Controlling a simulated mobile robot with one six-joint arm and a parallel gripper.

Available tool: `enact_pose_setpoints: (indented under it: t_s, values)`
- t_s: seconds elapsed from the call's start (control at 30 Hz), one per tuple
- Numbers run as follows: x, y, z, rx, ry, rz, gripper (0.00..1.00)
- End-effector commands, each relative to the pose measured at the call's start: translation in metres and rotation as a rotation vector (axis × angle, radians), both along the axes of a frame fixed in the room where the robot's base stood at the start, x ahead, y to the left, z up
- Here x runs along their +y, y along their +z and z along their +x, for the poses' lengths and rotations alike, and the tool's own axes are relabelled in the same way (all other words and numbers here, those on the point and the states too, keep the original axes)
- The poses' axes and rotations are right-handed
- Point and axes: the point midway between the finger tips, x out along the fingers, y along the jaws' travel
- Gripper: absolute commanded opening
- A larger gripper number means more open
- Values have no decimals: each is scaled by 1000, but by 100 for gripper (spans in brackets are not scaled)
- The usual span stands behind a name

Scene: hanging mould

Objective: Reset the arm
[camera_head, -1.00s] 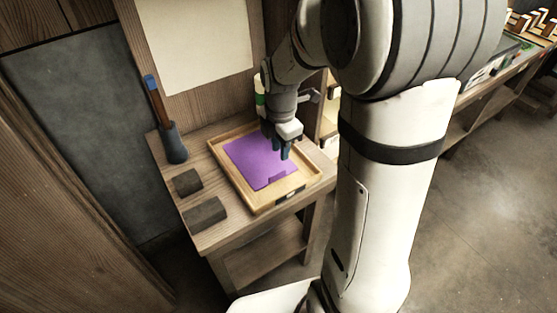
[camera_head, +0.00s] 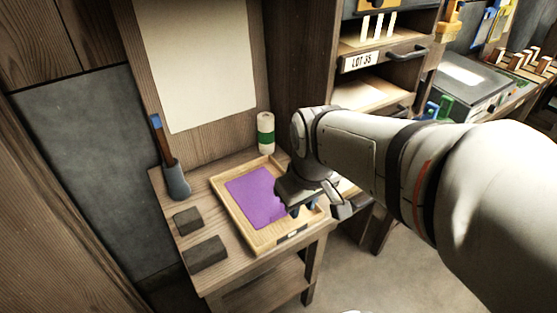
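My gripper (camera_head: 303,208) hangs over the right side of a shallow wooden tray (camera_head: 229,208), with its dark fingertips pointing down. A gap shows between the fingertips, and I see nothing held in them. A flat purple sheet or mould (camera_head: 254,195) lies inside the tray. My gripper covers its right edge. My arm reaches in from the right of the view, and whether the fingertips touch the tray is hard to tell.
Two dark blocks (camera_head: 205,253) lie left of the tray on the wooden bench (camera_head: 225,283). A blue-handled tool stands in a grey holder (camera_head: 176,181). A green-and-white bottle (camera_head: 265,134) stands behind. Shelves marked LOT 36 (camera_head: 359,62) rise at the right.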

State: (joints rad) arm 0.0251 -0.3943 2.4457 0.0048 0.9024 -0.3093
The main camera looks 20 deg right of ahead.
Motion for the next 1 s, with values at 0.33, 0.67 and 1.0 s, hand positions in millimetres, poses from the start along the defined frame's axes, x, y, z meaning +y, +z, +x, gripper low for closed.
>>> enact_pose_setpoints:
  t_s: [0.33, 0.67, 1.0]
  values:
    - [6, 0, -22, -31, -275, 56, 25]
    - [5, 10, -22, -35, -273, 56, 25]
    - [5, 8, -22, -35, -273, 56, 25]
